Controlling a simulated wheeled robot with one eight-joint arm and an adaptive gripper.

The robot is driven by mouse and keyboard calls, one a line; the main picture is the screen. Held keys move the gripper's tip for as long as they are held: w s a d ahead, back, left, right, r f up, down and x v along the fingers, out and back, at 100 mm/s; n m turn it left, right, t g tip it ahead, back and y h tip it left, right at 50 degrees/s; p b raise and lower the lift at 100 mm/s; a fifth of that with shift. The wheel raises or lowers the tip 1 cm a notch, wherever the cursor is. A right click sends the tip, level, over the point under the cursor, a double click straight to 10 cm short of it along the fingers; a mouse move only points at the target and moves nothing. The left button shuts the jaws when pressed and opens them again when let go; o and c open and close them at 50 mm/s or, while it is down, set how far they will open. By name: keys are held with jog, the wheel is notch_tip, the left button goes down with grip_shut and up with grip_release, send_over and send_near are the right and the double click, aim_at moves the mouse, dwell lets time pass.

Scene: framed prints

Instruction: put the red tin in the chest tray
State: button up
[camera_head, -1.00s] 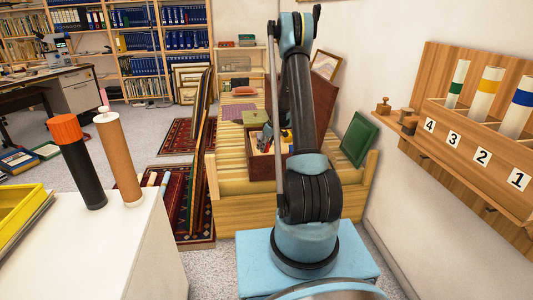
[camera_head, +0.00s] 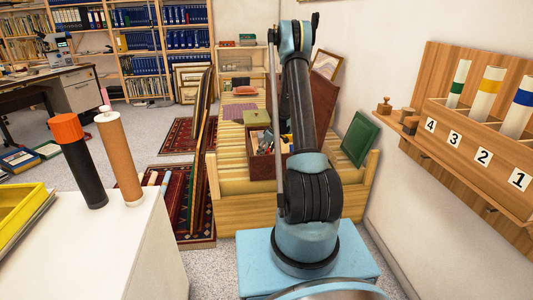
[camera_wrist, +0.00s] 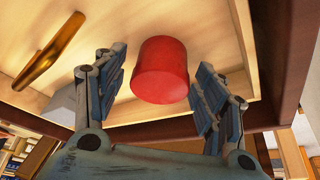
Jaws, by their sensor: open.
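In the wrist view the red tin (camera_wrist: 160,70) stands between the two spread fingers of my gripper (camera_wrist: 163,80), against a pale wooden surface framed by a dark wooden rim (camera_wrist: 150,130). My arm hides part of the chest, and my gripper does not show there. I cannot tell which part of the chest the tray is.
A gold-coloured bar (camera_wrist: 50,52) lies left of the tin in the wrist view. A white counter (camera_head: 110,245) stands left.

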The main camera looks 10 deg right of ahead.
jog(key=v, duration=1.2)
jog(key=s+a+r+m+h, duration=0.1)
jog(key=s+r, duration=0.5)
jog(key=s, duration=0.3)
jog(key=s+a+r+m, duration=0.1)
jog(key=s+r+m, duration=0.1)
jog(key=s+r, duration=0.55)
jog(key=s+a+r+m+h, duration=0.1)
jog(key=s+r, duration=0.3)
jog(key=s, duration=0.6)
jog(key=s+f+m, duration=0.2)
jog(key=s+f, duration=0.1)
jog(key=s, duration=1)
jog(key=s+d+f+m+g+h, duration=0.1)
jog(key=s+f+m, duration=0.1)
jog(key=s, duration=1.1)
jog(key=shift+s+f+m, duration=0.2)
jog(key=shift+f+m, duration=0.2)
jog(key=shift+w+f, duration=0.2)
jog(key=shift+w, duration=0.25)
